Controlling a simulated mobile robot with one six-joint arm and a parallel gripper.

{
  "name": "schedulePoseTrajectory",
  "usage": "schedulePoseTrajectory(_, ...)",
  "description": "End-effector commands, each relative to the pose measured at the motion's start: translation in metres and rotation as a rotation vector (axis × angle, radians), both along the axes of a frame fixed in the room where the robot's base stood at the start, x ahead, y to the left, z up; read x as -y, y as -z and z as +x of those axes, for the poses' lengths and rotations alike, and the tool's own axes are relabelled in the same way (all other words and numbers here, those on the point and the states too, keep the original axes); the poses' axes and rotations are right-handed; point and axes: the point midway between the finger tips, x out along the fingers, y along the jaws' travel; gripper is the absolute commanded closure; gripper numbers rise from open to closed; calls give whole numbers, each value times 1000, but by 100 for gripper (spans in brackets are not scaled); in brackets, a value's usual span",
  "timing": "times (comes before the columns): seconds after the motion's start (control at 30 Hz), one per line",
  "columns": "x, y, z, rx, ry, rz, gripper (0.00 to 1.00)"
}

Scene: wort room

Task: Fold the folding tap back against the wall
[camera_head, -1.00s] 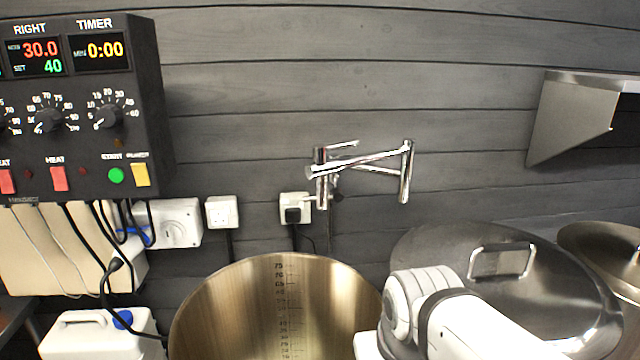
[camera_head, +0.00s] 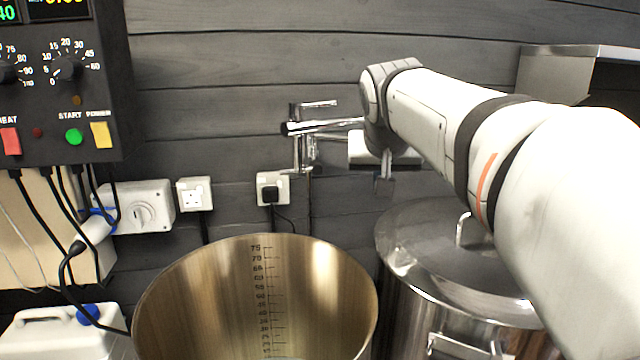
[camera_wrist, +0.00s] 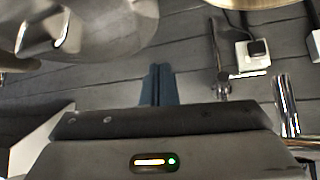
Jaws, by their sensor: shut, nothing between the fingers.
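The chrome folding tap (camera_head: 305,127) is mounted on the dark plank wall, above and behind the open pot. Its jointed arm runs to the right, and its outer end is hidden behind my arm in the head view. A chrome tube of the tap (camera_wrist: 287,105) shows at the right edge of the wrist view. My gripper (camera_head: 384,186) points down to the right of the tap's mount, in front of the wall. In the wrist view its dark fingers (camera_wrist: 158,84) are together and hold nothing. I cannot tell whether the gripper touches the tap.
The open steel pot (camera_head: 255,300) stands below the tap. A lidded pot (camera_head: 420,250) stands right of it, below my arm. A control box (camera_head: 70,90), wall sockets (camera_head: 272,188) and cables are at the left. A steel hood (camera_head: 550,75) is at upper right.

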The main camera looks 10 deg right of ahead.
Motion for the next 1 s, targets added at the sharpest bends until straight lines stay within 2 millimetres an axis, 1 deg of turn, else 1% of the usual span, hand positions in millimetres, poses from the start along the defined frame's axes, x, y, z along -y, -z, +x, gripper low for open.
schedulePoseTrajectory(0.03,7,-2,12,31,23,-3,100)
schedulePoseTrajectory(0.1,15,-15,23,67,48,-8,100)
schedulePoseTrajectory(0.23,23,-31,35,109,78,-11,100)
schedulePoseTrajectory(0.37,28,-34,40,121,88,-13,100)
schedulePoseTrajectory(0.47,31,-27,48,119,88,-12,100)
schedulePoseTrajectory(0.57,36,-15,59,118,87,-12,100)
schedulePoseTrajectory(0.9,56,34,109,116,85,-11,100)
schedulePoseTrajectory(0.93,58,29,114,119,85,-12,100)
schedulePoseTrajectory(1.0,62,29,124,120,84,-12,100)
